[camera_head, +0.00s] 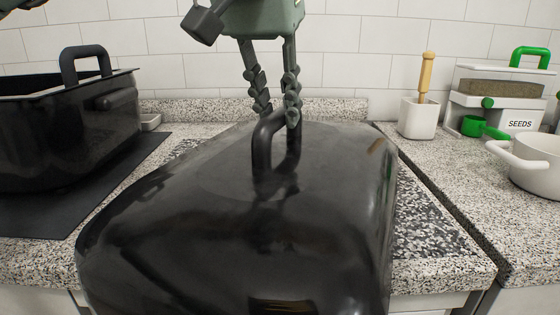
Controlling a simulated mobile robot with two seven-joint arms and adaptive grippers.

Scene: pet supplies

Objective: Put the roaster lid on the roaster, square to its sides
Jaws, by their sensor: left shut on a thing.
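The roaster lid (330,215) is large, black and glossy, and fills the lower middle of the head view. My left gripper (278,112) comes down from above and is shut on the lid's arched handle (262,150), one finger on each side. The lid looks held close in front of the camera, over the counter, and it hides much of the counter behind it. The black roaster (60,140) stands at the left on a dark mat, apart from the lid. An upright black handle (85,54) rises at its rim. Its left part is cut off by the frame.
A dark mat (60,212) lies under the roaster on the speckled counter (500,225). At the right are a white pot (535,165), a green scoop (482,127), a seeds container (500,97) and a white holder (417,120) with a wooden-handled tool. A tiled wall closes the back.

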